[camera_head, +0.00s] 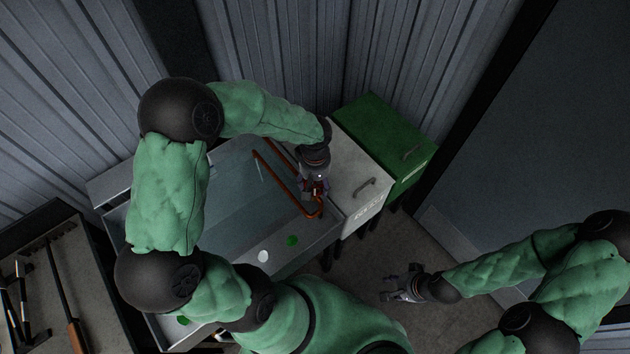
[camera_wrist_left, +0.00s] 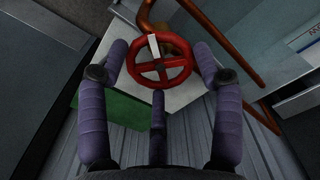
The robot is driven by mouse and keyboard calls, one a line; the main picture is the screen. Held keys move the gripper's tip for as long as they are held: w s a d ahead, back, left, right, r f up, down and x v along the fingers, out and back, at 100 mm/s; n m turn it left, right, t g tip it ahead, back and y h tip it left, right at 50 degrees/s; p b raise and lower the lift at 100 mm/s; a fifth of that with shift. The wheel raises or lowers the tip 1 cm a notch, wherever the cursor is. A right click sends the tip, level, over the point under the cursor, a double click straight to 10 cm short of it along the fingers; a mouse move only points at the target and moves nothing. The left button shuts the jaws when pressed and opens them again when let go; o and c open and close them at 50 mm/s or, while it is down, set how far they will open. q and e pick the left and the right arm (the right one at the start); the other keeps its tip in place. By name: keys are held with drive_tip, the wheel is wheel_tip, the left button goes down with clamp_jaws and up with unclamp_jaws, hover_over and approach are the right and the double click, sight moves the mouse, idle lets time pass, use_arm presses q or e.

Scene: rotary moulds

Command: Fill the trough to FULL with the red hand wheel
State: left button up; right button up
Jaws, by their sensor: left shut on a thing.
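The red hand wheel (camera_wrist_left: 160,62) shows in the left wrist view, with a white mark on its upper rim and a copper pipe behind it. My left gripper (camera_wrist_left: 160,75) is shut on the wheel, with purple fingers at its left and right rim and a third below. In the head view my left gripper (camera_head: 315,188) is over the trough's right end and mostly hides the wheel. The pale metal trough (camera_head: 215,190) is large and looks grey-blue inside; I cannot read its level. My right gripper (camera_head: 402,286) hangs empty over the floor, its fingers apart.
A copper pipe (camera_head: 280,172) bends over the trough. A white cabinet (camera_head: 352,170) with a handle and a green cabinet (camera_head: 385,135) stand right of it. White and green discs (camera_head: 292,240) lie near the trough's front. A tool rack (camera_head: 55,275) is at lower left.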

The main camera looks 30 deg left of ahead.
sight(315, 186)
use_arm(q)
drive_tip(key=shift+f+m, duration=0.1)
drive_tip(key=shift+m, duration=0.2)
drive_tip(key=m, duration=0.4)
drive_tip(key=shift+s, duration=0.1)
drive_tip(key=shift+s+m, duration=0.1)
drive_tip(key=shift+m, duration=2.7)
drive_tip(key=o, duration=1.2)
drive_tip(key=shift+c, duration=0.2)
drive_tip(key=shift+w+r, duration=0.2)
drive_tip(key=shift+r, duration=0.15)
wheel_tip(315, 186, up, 11)
drive_tip(key=shift+r, duration=0.15)
